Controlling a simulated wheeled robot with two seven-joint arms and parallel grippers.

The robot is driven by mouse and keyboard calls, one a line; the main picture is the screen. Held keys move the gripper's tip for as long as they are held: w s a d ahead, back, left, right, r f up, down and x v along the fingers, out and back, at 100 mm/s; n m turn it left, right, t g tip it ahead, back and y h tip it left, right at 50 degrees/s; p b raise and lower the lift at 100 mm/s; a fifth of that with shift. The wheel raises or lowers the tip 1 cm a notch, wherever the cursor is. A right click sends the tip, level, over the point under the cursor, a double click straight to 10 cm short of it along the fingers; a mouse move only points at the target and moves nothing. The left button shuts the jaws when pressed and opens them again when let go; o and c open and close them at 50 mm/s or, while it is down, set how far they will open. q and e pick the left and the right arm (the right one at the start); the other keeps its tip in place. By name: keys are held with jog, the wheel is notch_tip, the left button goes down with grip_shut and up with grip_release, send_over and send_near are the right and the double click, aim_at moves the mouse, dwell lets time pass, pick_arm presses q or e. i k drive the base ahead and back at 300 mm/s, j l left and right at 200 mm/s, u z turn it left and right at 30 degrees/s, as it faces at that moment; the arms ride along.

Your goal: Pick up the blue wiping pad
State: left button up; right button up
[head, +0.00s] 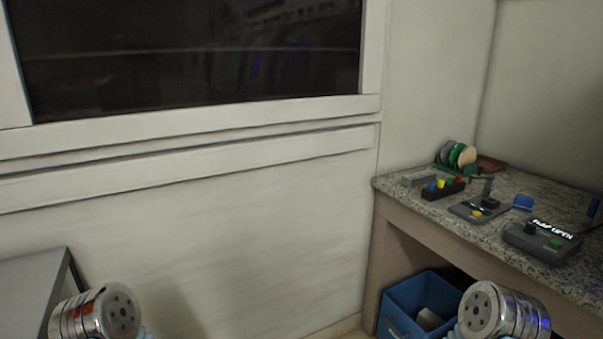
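A small blue block (523,202), which looks like the blue wiping pad, is on the granite counter (411,203) at the right. It sits between a device with a lever (480,209) and a grey box with a lit display (541,242). It is too small to make out in detail. Parts of both my arms show at the bottom edge, one at the left and one at the right. Neither gripper is in view, and nothing touches the blue block.
A dark strip with coloured knobs (443,189) and a rack of green and cream discs (457,155) stand farther back on the counter. A blue bin (401,327) is under it. A grey surface (32,285) is at the lower left. A dark window fills the upper left.

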aim_at(521, 202)
jog(key=z, duration=1.25)
jog(key=i+j+z, duration=0.15)
jog(key=z, duration=0.3)
jog(key=i+j+z, duration=0.1)
jog(key=j+z, duration=0.15)
jog(key=z, duration=0.25)
jog(key=j+z, duration=0.25)
jog(key=z, duration=0.2)
jog(key=j+z, duration=0.3)
jog(key=z, duration=0.2)
